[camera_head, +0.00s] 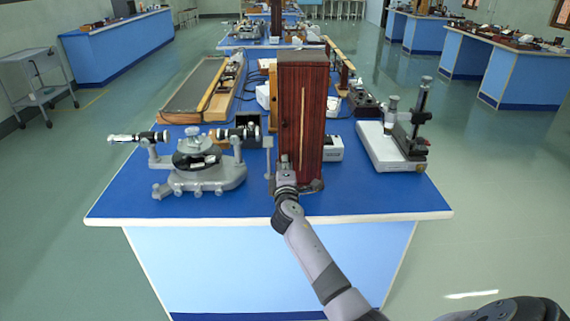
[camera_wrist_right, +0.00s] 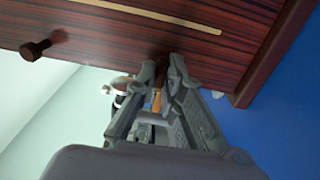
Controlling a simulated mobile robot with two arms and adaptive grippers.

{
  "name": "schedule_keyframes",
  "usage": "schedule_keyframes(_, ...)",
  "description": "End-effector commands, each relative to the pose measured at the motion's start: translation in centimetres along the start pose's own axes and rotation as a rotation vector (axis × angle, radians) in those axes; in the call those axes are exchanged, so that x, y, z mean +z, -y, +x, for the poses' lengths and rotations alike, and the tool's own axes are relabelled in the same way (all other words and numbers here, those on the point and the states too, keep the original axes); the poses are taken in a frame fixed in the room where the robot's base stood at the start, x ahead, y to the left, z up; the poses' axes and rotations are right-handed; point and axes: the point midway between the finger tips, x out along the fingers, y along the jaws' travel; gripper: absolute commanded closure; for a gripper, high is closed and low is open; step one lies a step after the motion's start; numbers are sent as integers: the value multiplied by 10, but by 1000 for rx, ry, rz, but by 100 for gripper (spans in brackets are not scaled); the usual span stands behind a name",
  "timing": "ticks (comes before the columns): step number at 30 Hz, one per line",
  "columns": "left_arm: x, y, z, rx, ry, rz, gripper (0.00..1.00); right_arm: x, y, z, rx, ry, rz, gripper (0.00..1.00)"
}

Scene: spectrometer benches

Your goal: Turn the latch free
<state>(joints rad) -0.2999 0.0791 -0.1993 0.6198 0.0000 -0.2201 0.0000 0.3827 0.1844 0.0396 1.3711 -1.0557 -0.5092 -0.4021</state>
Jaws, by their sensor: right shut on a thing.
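A tall dark-red wooden cabinet (camera_head: 314,110) stands upright near the front of the blue bench, with a pale vertical strip on its front. My right gripper (camera_head: 284,160) is at the lower left part of that front. In the right wrist view, its fingertips (camera_wrist_right: 162,68) are closed together against the striped wood of the cabinet (camera_wrist_right: 110,35). They are shut on a small brown piece (camera_wrist_right: 157,98), apparently the latch, which the fingers mostly hide. A brown round knob (camera_wrist_right: 36,50) sticks out from the wood, apart from the fingers. My left gripper is not in view.
A grey spectrometer (camera_head: 200,165) stands on the bench (camera_head: 240,205) left of the cabinet. A thin grey post (camera_head: 268,157) stands close beside the cabinet's left. A microscope-like instrument on a white base (camera_head: 388,150) stands to the right. The bench's front edge strip is clear.

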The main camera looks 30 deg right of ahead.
Motion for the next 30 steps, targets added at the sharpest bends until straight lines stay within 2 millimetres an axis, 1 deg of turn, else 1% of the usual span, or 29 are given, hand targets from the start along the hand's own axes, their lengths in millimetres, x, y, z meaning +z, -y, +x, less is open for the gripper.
schedule_keyframes(15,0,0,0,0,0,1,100,-1,0,0,1,-3,-20,100)
schedule_keyframes(16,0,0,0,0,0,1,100,-1,0,0,1,-3,-20,89)
schedule_keyframes(24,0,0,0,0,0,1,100,-1,0,0,0,-1,-17,71)
schedule_keyframes(30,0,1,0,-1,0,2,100,0,0,0,0,-1,-16,70)
